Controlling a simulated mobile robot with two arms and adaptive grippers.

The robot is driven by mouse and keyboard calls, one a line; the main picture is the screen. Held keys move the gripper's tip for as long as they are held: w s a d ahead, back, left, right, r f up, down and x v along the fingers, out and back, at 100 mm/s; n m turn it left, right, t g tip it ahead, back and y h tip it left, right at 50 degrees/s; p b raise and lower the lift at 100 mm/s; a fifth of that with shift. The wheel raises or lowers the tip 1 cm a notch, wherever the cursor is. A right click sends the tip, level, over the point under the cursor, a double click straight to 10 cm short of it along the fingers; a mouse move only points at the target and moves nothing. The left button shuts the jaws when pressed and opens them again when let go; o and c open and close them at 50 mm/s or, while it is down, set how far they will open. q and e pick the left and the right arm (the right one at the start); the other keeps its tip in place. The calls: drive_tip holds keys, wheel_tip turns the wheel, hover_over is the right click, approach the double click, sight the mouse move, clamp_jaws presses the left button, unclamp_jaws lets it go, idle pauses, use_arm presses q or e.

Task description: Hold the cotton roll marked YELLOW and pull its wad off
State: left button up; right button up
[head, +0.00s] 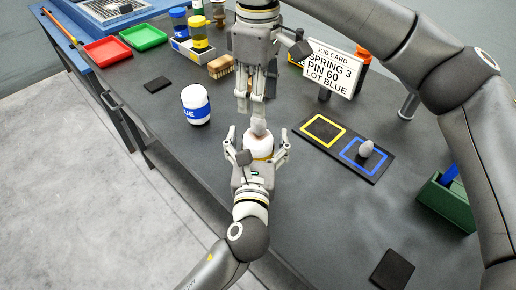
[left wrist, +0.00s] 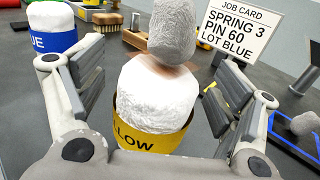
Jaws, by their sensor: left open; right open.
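The cotton roll marked YELLOW (left wrist: 157,105) stands upright, white with a yellow band reading "LOW"; it also shows in the head view (head: 258,143). A grey-white wad (left wrist: 172,28) sits on its top, above a narrow beige neck. My left gripper (head: 258,140) is open, its fingers on either side of the roll, with gaps visible in the left wrist view. My right gripper (head: 252,106) points down from above, open, its fingertips close above or beside the wad (head: 259,127); I cannot tell if they touch it.
A blue-banded roll (head: 196,105) stands to the left. A dark board (head: 335,154) has yellow and blue outlined squares, with a grey wad (head: 366,148) on the blue one. The job card (head: 331,69) reads "LOT BLUE". A brush (head: 221,67) and green bin (head: 445,203) stand around.

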sight(259, 123)
use_arm(q)
drive_tip(key=shift+w, duration=0.25)
drive_tip(key=c, duration=1.6)
use_arm(e)
drive_tip(key=shift+o, duration=0.3)
use_arm(q)
drive_tip(key=shift+o, duration=0.2)
use_arm(e)
drive_tip(key=shift+o, duration=0.4)
drive_tip(key=shift+r+n, duration=0.3)
drive_tip(key=shift+r, duration=0.2)
wheel_tip(259, 123, up, 3)
drive_tip(key=n, duration=0.2)
drive_tip(key=shift+d+n, duration=0.1)
drive_tip(key=shift+n, duration=0.3)
wheel_tip(259, 123, down, 12)
drive_tip(key=shift+r, duration=0.1)
clamp_jaws()
